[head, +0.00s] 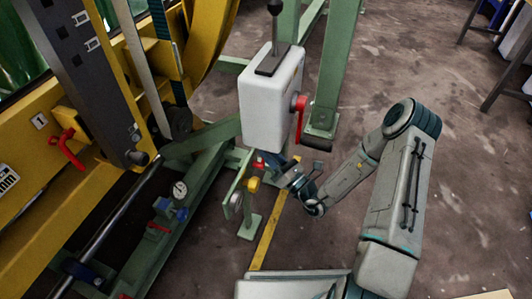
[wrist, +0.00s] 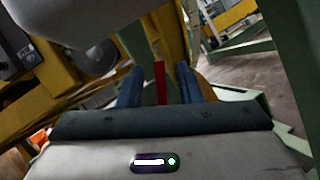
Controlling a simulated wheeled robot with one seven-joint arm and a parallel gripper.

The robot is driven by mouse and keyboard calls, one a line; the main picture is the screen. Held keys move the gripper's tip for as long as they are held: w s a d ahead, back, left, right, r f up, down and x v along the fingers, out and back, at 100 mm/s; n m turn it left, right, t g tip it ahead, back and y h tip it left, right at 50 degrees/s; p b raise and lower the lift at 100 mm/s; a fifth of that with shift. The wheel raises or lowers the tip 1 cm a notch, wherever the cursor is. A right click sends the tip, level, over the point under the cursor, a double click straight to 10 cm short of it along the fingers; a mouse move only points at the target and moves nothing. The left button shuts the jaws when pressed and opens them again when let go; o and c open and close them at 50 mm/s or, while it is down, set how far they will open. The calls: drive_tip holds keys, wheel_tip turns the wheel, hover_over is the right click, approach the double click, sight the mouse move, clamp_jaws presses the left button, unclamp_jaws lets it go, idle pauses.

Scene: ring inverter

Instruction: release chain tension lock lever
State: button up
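My gripper (head: 268,163) is low beside the green stand, just under the white box (head: 268,105). In the wrist view its two blue fingers (wrist: 160,88) are apart, with a narrow upright red bar (wrist: 160,80) showing between them. A gap shows on each side of the bar; its distance from the fingers is unclear. I cannot tell which part is the chain tension lock lever. A red handle (head: 68,148) sits on the yellow machine (head: 40,190). A black-knobbed lever (head: 275,30) rises from the box top.
A green stand bracket (head: 236,182) with a yellow knob (head: 253,184) is close to my gripper. A gauge (head: 180,189) and a green beam (head: 180,235) lie left of it. A green post (head: 333,70) stands behind. Open floor (head: 460,170) lies to the right.

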drive_tip(key=shift+x, duration=1)
clamp_jaws()
